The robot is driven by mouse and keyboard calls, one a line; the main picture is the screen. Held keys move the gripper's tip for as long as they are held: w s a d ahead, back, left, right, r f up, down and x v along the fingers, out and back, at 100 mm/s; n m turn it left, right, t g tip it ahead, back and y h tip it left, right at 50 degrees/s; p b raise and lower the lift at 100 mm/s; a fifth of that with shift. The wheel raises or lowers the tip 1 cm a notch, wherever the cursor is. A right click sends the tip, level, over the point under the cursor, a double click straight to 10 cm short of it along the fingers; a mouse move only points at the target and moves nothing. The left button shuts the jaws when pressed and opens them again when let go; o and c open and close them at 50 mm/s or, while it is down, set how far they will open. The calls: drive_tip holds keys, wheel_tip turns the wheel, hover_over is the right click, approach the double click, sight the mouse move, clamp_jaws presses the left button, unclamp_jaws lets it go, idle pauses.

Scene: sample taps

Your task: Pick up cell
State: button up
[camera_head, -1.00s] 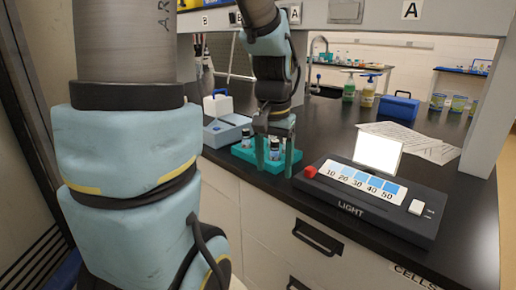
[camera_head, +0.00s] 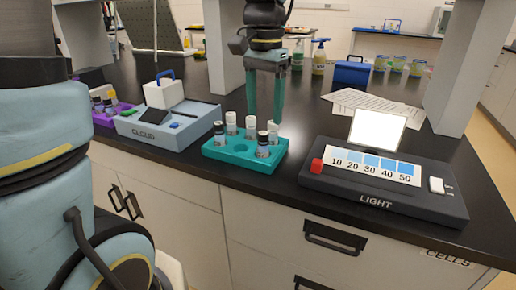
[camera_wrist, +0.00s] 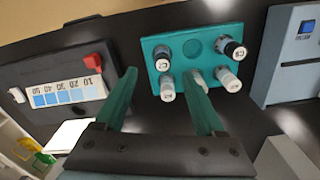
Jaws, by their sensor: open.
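Several small capped vials, the likely cells, stand upright in a teal rack (camera_head: 216,153) near the counter's front edge. In the head view, two have black caps, a left one (camera_head: 219,134) and a front one (camera_head: 262,145); the others have white caps, such as the right one (camera_head: 272,133). One front hole is empty. My gripper (camera_head: 265,115) is open and empty, pointing down at the rack's far side. In the wrist view my gripper (camera_wrist: 160,73) has one finger beside the rack (camera_wrist: 207,29) and the other partly covering a white-capped vial (camera_wrist: 199,78).
A black LIGHT box (camera_head: 410,198) with a red button (camera_head: 317,166) and lit panel stands right of the rack. A blue-grey CLOUD box (camera_head: 170,132) and a purple rack (camera_head: 102,120) stand left. A shelf post (camera_head: 222,60) rises behind.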

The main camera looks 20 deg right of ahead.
sight(263, 134)
drive_tip(key=f, duration=0.3)
drive_tip(key=f+p, duration=0.1)
drive_tip(key=f, duration=0.3)
drive_tip(key=shift+w+a+f, duration=0.1)
drive_tip(key=shift+w+f, duration=0.1)
drive_tip(key=shift+f, duration=0.1)
clamp_jaws()
idle(0.4)
